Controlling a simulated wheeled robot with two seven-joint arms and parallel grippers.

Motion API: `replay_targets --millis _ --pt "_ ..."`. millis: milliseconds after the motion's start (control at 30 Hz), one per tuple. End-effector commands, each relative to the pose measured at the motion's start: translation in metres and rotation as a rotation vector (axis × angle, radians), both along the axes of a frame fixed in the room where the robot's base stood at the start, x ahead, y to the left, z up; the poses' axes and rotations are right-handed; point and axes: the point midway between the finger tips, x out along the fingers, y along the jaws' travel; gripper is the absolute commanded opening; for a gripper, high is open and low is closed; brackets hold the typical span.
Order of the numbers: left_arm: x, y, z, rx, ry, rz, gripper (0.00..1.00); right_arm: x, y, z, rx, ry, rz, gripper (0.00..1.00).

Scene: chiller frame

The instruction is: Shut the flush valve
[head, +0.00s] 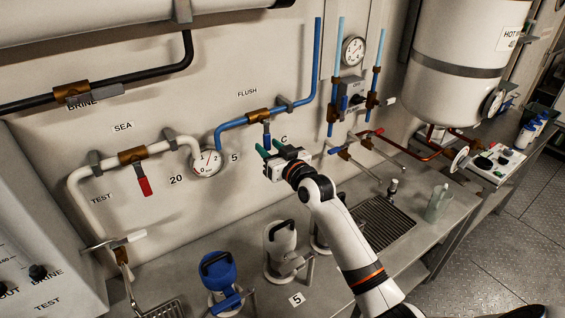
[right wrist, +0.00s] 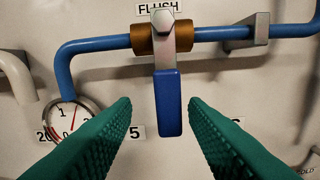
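The flush valve (head: 258,115) is a brass body on the blue pipe below the FLUSH label. Its lever (right wrist: 168,103) has a grey metal top and a blue grip, and hangs straight down, across the level pipe. My right gripper (head: 270,148) is open and empty, with green ridged fingers, just below the valve. In the right wrist view the blue grip appears between the two fingers, with a gap on each side; I cannot tell how deep it lies between them. My left gripper is not in view.
A round gauge (head: 207,162) sits left of the valve. A brass valve with a red lever (head: 144,182) hangs on the white pipe further left. A pipe bracket (right wrist: 248,32) stands right of the valve. Pumps, one blue (head: 217,270), stand on the bench below.

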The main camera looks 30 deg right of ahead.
Motion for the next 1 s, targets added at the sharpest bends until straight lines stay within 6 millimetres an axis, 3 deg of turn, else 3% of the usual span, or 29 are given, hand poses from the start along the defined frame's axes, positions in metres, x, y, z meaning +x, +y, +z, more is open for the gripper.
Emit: replay_targets --millis 200,400,1000 --pt "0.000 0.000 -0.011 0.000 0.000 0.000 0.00 -0.042 -0.005 -0.003 -0.001 0.002 0.001 0.40" --pt "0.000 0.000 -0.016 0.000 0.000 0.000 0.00 -0.065 -0.007 -0.002 0.001 0.003 0.001 0.40" --pt "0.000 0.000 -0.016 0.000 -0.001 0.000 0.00 -0.071 -0.008 0.000 0.001 0.002 0.002 0.40"
